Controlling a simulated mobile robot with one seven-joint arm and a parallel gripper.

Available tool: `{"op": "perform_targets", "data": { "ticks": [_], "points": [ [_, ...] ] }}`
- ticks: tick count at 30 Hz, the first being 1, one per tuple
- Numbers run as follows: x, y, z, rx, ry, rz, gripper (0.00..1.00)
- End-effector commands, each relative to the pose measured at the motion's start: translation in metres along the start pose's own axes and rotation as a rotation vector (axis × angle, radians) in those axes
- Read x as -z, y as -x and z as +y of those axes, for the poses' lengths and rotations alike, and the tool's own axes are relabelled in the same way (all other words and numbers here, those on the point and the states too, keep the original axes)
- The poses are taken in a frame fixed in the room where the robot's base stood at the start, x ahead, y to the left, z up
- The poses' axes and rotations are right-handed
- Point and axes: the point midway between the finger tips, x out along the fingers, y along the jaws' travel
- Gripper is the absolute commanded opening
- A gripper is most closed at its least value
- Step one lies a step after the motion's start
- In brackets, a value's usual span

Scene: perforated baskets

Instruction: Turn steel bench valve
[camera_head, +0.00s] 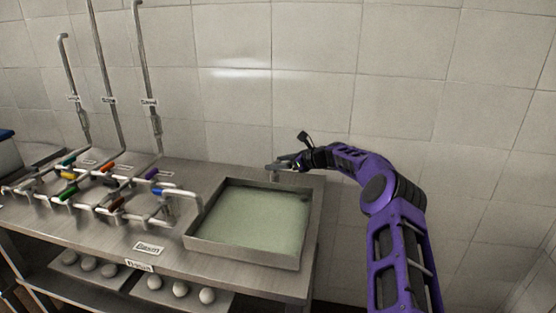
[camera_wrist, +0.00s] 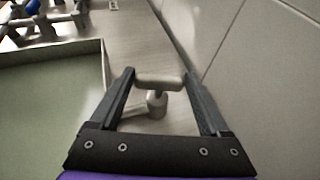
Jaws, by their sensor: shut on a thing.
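The steel bench valve (camera_wrist: 157,82) shows in the wrist view as a grey T-shaped handle on a short round stem. It stands on the bench top beside the basin, near the wall. My gripper (camera_wrist: 160,80) has one finger at each end of the handle bar and is shut on it. In the head view my gripper (camera_head: 284,164) is at the back right corner of the basin, and the valve (camera_head: 273,175) is partly hidden by it.
A square steel basin (camera_head: 190,238) of pale green liquid fills the bench's right part. Pipes with several coloured handles (camera_head: 107,167) stand to the left. The tiled wall (camera_head: 300,100) rises close behind. White balls (camera_head: 181,289) sit on the shelf below.

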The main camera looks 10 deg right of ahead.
Motion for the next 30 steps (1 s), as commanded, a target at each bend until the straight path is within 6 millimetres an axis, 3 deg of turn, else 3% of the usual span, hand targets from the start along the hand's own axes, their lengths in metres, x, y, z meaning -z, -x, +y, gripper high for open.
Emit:
{"op": "perform_targets", "data": {
  "ticks": [29,30],
  "points": [
    [-0.0006,-0.0007,-0.0010,-0.083,0.033,-0.001,0.24],
    [-0.0006,-0.0007,-0.0010,-0.083,0.033,-0.001,0.85]
  ]
}}
